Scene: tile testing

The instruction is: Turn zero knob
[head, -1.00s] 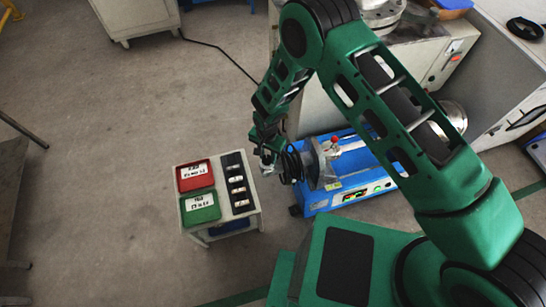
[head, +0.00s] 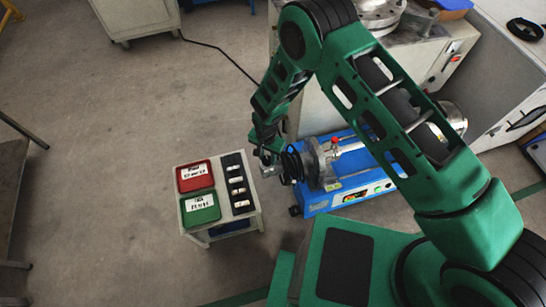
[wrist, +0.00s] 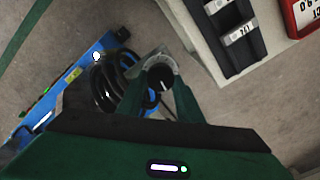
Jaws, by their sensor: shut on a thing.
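The zero knob (wrist: 161,76) is a dark round knob with a white mark, set against a silver dial (wrist: 153,60) in the wrist view. My gripper (wrist: 160,88) has its green fingers on either side of the knob and is shut on it. In the head view my gripper (head: 268,155) is at the left end of the blue machine (head: 345,194), beside the small silver dial (head: 268,171). The fingertips are too small there to make out the contact.
A small cart (head: 250,222) with a red tray (head: 195,177), a green tray (head: 200,208) and a black rack (head: 237,184) of tiles stands just left of my gripper. Open floor lies further left.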

